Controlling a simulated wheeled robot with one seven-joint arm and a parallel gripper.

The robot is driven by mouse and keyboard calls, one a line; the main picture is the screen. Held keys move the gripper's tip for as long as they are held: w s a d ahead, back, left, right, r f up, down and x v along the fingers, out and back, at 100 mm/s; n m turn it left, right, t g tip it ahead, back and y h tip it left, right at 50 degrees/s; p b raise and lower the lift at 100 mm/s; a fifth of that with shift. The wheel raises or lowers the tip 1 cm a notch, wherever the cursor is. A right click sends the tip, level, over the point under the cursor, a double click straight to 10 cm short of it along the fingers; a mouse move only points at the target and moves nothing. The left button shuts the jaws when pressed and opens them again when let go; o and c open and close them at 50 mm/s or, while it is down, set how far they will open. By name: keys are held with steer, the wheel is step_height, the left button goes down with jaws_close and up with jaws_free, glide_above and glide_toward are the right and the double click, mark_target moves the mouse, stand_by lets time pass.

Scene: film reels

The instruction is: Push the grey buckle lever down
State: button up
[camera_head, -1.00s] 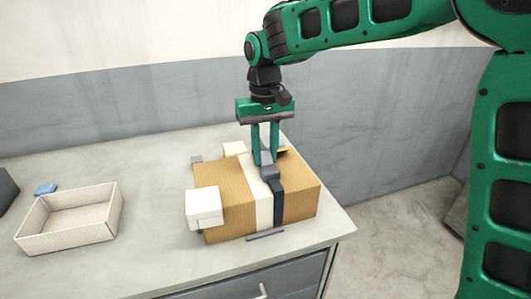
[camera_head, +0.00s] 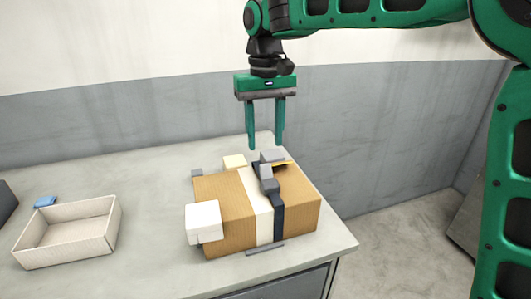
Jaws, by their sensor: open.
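The grey buckle lever (camera_head: 272,156) is on top of the brown cardboard box (camera_head: 223,188), toward its back edge. It looks raised above the darker grey buckle body (camera_head: 269,184) in front of it; its exact angle is hard to tell. A dark strap (camera_head: 279,215) runs from the buckle down the front of the box. My gripper (camera_head: 265,146) is above and behind the box top, with its two green fingers pointing down, spread apart and empty. The fingertips appear clear of the lever, just above it in the picture.
White blocks stand at the box's front left corner (camera_head: 203,222) and back edge (camera_head: 235,161). An open, empty tray (camera_head: 112,228) and a small blue item (camera_head: 45,202) lie to the left. The worktop between tray and box is clear. The table's right edge is close to the box.

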step_height(320, 180, up, 2)
steer(key=shift+r, duration=0.1)
